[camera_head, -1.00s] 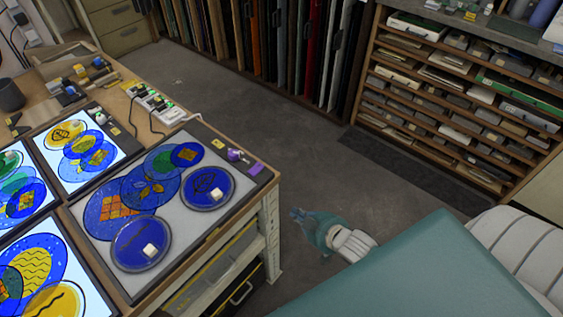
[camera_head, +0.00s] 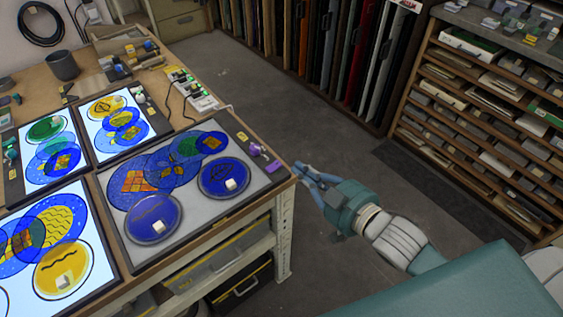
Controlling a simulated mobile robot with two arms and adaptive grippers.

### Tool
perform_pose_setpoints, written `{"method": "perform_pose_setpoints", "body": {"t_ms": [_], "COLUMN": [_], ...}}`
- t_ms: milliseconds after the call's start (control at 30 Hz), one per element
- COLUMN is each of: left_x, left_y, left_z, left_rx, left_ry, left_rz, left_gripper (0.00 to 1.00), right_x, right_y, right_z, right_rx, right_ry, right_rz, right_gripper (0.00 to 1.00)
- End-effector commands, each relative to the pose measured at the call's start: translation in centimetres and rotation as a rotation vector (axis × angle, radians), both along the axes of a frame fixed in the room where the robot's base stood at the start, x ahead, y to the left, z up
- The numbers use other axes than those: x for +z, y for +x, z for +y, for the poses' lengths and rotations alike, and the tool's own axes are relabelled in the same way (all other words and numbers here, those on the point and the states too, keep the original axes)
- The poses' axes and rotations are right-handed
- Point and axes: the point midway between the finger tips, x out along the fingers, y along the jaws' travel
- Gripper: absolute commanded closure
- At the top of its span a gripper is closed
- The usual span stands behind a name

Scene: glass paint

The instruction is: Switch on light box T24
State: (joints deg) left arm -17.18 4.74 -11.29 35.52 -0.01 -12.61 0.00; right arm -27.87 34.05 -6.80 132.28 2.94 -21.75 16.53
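One light box (camera_head: 205,222) at the table's right end is unlit, with a grey panel. Blue and patterned glass discs lie on it. I cannot read T24 on any box. My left gripper is not in view.
Lit light boxes (camera_head: 97,149) with glass discs stand to the left. Power strips (camera_head: 193,92) with cables and a dark cup (camera_head: 62,66) are at the back of the table. A shelf rack (camera_head: 480,110) stands right; grey floor (camera_head: 285,110) lies between.

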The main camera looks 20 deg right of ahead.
Motion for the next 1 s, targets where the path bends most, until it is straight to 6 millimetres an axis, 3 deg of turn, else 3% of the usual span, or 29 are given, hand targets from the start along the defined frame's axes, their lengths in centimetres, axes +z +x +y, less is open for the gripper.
{"method": "perform_pose_setpoints", "body": {"t_ms": [500,700,1000], "left_x": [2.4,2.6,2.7], "left_y": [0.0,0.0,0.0], "left_z": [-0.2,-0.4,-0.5], "left_rx": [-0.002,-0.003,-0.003], "left_ry": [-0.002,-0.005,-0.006], "left_rz": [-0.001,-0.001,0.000], "left_gripper": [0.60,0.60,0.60], "right_x": [-1.9,-5.2,-6.3], "right_y": [9.1,9.0,9.0], "right_z": [3.0,2.5,2.5], "right_rx": [0.000,-0.001,0.000], "right_ry": [0.000,-0.001,-0.001], "right_rz": [-0.003,0.002,0.000], "right_gripper": [1.00,1.00,1.00]}}
